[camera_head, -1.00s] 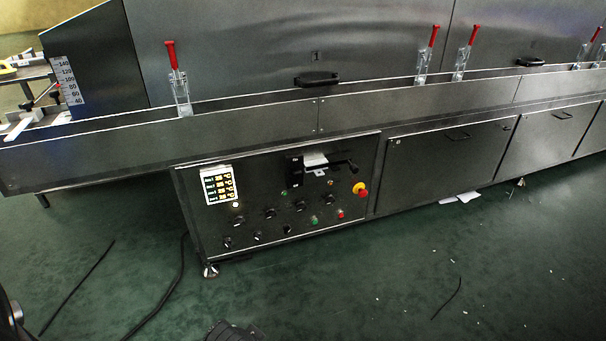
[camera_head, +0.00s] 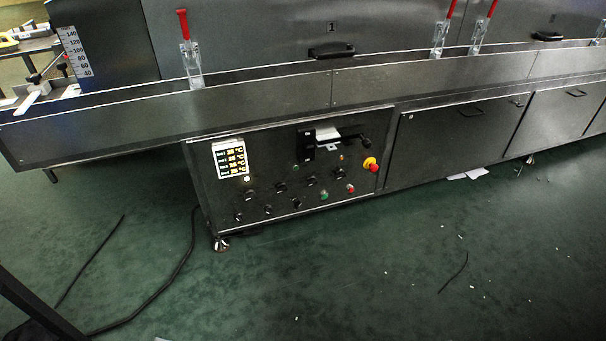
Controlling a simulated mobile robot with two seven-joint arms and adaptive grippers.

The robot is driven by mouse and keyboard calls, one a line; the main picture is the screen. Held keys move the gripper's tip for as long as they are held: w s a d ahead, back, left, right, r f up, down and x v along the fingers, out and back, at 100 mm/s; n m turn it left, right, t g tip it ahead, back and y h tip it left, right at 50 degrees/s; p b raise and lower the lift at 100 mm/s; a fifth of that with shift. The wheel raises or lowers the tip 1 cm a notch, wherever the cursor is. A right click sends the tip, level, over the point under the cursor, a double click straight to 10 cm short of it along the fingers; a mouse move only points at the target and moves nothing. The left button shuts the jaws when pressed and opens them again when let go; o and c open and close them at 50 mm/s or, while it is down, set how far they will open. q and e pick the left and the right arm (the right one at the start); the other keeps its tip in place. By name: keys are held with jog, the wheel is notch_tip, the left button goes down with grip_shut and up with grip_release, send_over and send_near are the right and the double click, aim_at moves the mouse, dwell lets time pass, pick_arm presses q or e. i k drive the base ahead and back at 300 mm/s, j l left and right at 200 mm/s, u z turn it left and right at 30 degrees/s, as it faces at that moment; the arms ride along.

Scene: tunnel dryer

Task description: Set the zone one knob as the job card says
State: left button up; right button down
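The dryer's control panel (camera_head: 222,205) is on the front of the machine, left of the picture's middle. Several black knobs sit on it in two rows, including one at the upper left (camera_head: 250,195); I cannot read which is zone one. A white display (camera_head: 230,159) with several lit zone rows is at the panel's upper left. A black holder (camera_head: 306,145) with a white paper (camera_head: 327,133) is at the upper middle; I cannot tell whether this is the job card, and no writing is legible. Neither gripper can be made out.
A red and yellow emergency stop (camera_head: 371,164) is at the panel's right edge. Red-handled clamps (camera_head: 191,60) stand along the rail above. Black cables (camera_head: 180,265) lie on the green floor (camera_head: 350,270), which is otherwise mostly clear before the panel.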

aim_at(250, 194)
jog(key=i+u, duration=0.4)
jog(key=i, duration=0.2)
jog(key=i+l+u, duration=0.2)
jog(key=l, duration=0.15)
jog(key=i+l+u, duration=0.15)
jog(key=l, duration=0.2)
jog(key=i+l+u, duration=0.2)
jog(key=l, duration=0.2)
jog(key=k, duration=0.1)
